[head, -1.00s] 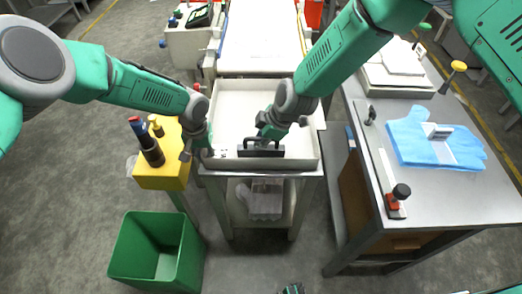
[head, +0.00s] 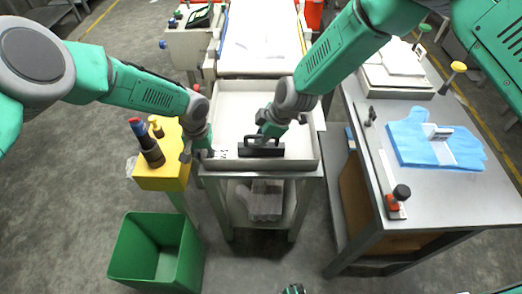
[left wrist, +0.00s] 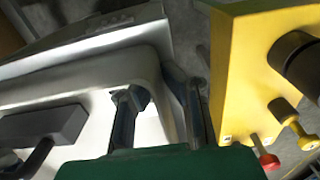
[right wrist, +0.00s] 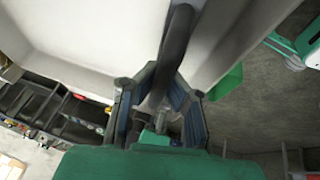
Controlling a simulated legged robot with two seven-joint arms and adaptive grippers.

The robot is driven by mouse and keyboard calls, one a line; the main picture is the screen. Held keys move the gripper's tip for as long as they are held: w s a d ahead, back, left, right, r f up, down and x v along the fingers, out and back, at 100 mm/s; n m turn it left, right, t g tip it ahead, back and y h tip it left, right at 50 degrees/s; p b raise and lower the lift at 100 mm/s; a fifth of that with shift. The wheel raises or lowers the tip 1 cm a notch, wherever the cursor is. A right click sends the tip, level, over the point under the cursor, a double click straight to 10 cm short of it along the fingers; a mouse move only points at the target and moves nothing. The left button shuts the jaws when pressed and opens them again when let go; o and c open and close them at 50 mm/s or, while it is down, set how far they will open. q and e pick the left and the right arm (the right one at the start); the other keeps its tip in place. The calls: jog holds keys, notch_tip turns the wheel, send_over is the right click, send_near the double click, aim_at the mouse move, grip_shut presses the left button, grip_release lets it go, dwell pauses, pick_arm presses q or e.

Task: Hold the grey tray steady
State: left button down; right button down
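The grey tray (head: 305,97) is a shallow, pale, open box on a metal stand in the middle of the head view. My left gripper (head: 197,153) is at the tray's near left corner. In the left wrist view its fingers (left wrist: 152,92) lie on either side of the tray wall, closed on it. A black tool (head: 262,152) with a raised bar handle lies in the tray's near part. My right gripper (head: 270,133) is above it. In the right wrist view its fingertips (right wrist: 166,75) close around the dark handle (right wrist: 176,45).
A metal table (head: 450,205) with blue gloves (head: 408,135) stands at the right. A white conveyor (head: 260,45) runs behind the tray.

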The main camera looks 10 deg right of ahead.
pick_arm(q)
jog(key=shift+s+f, duration=0.1)
pick_arm(e)
jog(key=shift+w, duration=0.1)
jog(key=c, duration=1.6)
grip_release()
jog(key=shift+c, duration=0.2)
jog(key=v, duration=1.2)
pick_arm(q)
jog(key=c, duration=1.6)
grip_release()
jog(key=shift+c, duration=0.2)
